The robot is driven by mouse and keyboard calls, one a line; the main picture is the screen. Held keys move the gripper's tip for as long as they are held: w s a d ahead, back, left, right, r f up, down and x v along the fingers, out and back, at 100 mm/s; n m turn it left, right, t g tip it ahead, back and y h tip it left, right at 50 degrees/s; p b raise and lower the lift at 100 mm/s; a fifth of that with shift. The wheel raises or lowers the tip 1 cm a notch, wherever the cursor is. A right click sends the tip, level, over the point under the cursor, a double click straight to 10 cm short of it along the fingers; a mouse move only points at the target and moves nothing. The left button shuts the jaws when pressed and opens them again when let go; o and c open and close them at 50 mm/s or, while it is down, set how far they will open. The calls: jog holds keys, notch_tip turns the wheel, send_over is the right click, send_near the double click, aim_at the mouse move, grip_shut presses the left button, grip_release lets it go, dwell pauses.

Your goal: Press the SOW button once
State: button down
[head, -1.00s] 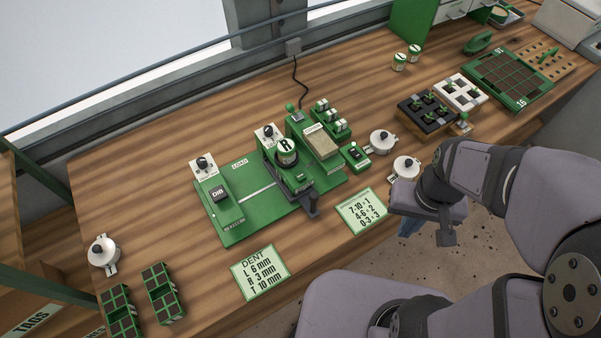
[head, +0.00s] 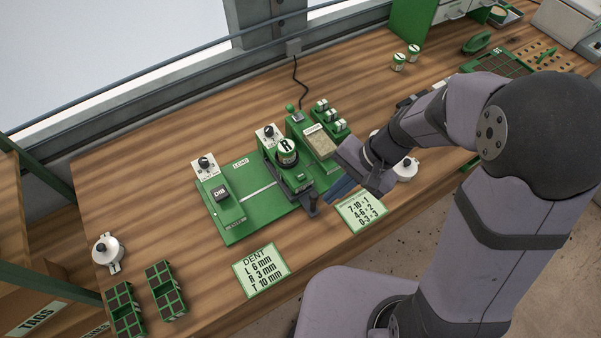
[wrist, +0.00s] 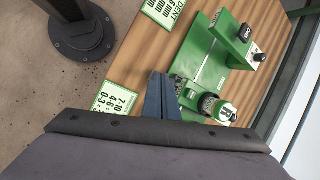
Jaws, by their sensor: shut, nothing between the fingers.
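The green seeder (head: 245,222) lies on the bench, with a black button reading DIB (head: 221,194) on its left unit. A canister marked R (head: 287,152) stands on the middle unit, with a dark lever (head: 312,207) at its front. I can read no SOW label in either view. My gripper (head: 338,190) is shut and empty, with its blue fingers over the seeder's right front, near the number card. In the wrist view the fingers (wrist: 160,95) point toward the seeder, and the canister (wrist: 216,107) shows to their right.
A DENT card (head: 261,270) and a number card (head: 362,209) lie along the front. Small green trays (head: 165,290) sit at the front left. A black cable (head: 297,80) runs behind the seeder.

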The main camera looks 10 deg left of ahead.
aim_at(306, 177)
jog(key=w+a+r+m+t+y, duration=0.2)
jog(key=w+a+r+m+y, duration=0.2)
jog(key=a, duration=0.4)
notch_tip(306, 177, up, 3)
jog(key=w+m, duration=0.1)
jog(key=w, duration=0.1)
jog(key=shift+w+m, duration=0.3)
jog(key=shift+w, duration=0.1)
jog(key=shift+f, duration=0.25)
notch_tip(306, 177, down, 9)
jog(key=b, duration=0.7)
jog(key=shift+r, duration=0.15)
jog(key=shift+f+b, duration=0.85)
jog(key=shift+b, duration=0.35)
dwell(1.6)
dwell(0.5)
jog(key=shift+r+p, duration=0.75)
jog(key=shift+r, duration=0.15)
